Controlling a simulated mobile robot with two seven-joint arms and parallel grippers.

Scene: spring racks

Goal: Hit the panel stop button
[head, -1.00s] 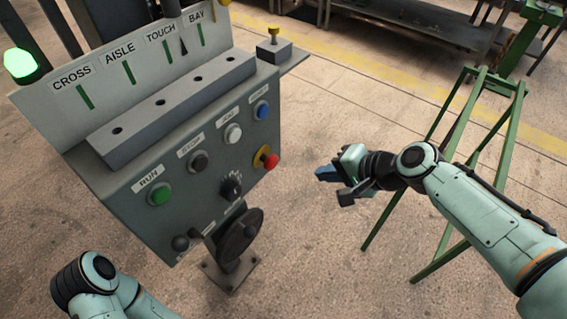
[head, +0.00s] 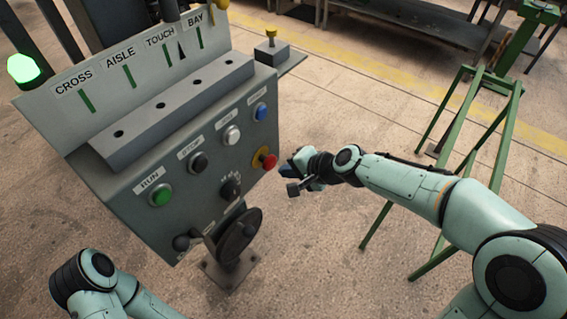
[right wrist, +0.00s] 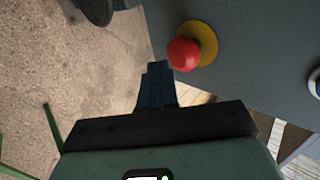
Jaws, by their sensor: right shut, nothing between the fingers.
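The grey control panel (head: 120,225) stands at left in the head view, its face tilted. A black button (head: 198,161) sits under a label that reads STOP. A red mushroom button (head: 268,160) on a yellow collar is at the panel's right edge; the red button (right wrist: 183,54) also shows large in the right wrist view. My right gripper (head: 287,168) is shut and empty, just right of the red button. In the right wrist view its blue fingertips (right wrist: 160,68) point up beside the red button, seemingly apart from it. My left gripper is out of view.
A green RUN button (head: 160,195), a white button (head: 232,135), a blue button (head: 261,112), a black selector knob (head: 230,188) and a handwheel (head: 238,237) share the panel. A green stand (head: 470,150) is at right. The floor between is clear.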

